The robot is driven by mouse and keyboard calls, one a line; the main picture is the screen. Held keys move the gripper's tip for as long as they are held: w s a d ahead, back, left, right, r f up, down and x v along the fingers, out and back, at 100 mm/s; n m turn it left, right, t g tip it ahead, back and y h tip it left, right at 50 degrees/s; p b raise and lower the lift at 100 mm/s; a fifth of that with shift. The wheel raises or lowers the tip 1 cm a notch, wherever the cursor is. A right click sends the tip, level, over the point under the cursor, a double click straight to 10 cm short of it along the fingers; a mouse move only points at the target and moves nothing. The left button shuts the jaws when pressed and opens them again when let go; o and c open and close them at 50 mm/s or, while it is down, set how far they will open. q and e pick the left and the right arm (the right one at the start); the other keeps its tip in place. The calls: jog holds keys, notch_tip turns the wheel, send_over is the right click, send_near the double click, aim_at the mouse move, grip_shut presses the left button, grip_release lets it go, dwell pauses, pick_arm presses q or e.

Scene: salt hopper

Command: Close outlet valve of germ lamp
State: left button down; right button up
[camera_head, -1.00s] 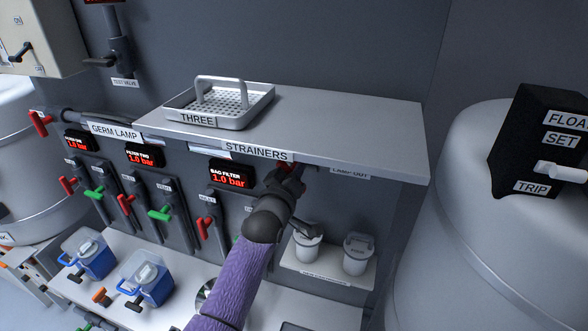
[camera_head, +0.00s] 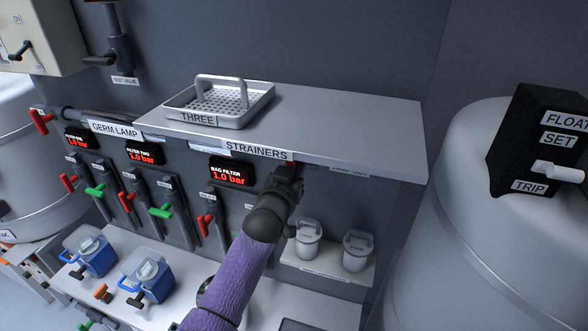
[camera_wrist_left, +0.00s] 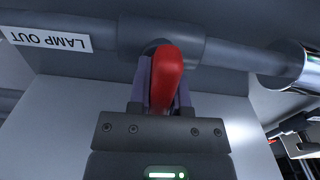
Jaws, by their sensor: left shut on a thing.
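In the left wrist view a red valve handle (camera_wrist_left: 167,72) stands out from a grey pipe (camera_wrist_left: 225,54) toward my gripper, across the pipe's line. My left gripper (camera_wrist_left: 165,98) is shut on this handle, with a finger on each side. A "LAMP OUT" label (camera_wrist_left: 48,38) shows upside down on the left of the pipe. In the head view my left gripper (camera_head: 290,172) is under the front edge of the strainers shelf. My right gripper is not in view.
The grey shelf (camera_head: 345,125) overhangs my gripper and carries a tray marked THREE (camera_head: 243,117). Several red and green valve handles are on the wall to the left. Two lidded strainer pots (camera_head: 308,250) stand on a small ledge below right. A large tank (camera_head: 450,240) is at the right.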

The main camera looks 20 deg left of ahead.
pick_arm(q)
jog(key=shift+f, duration=0.1)
dwell(0.4)
jog(key=c, duration=0.6)
grip_release()
jog(key=shift+o, duration=0.2)
jog(key=s, duration=1)
jog(key=shift+a, duration=0.15)
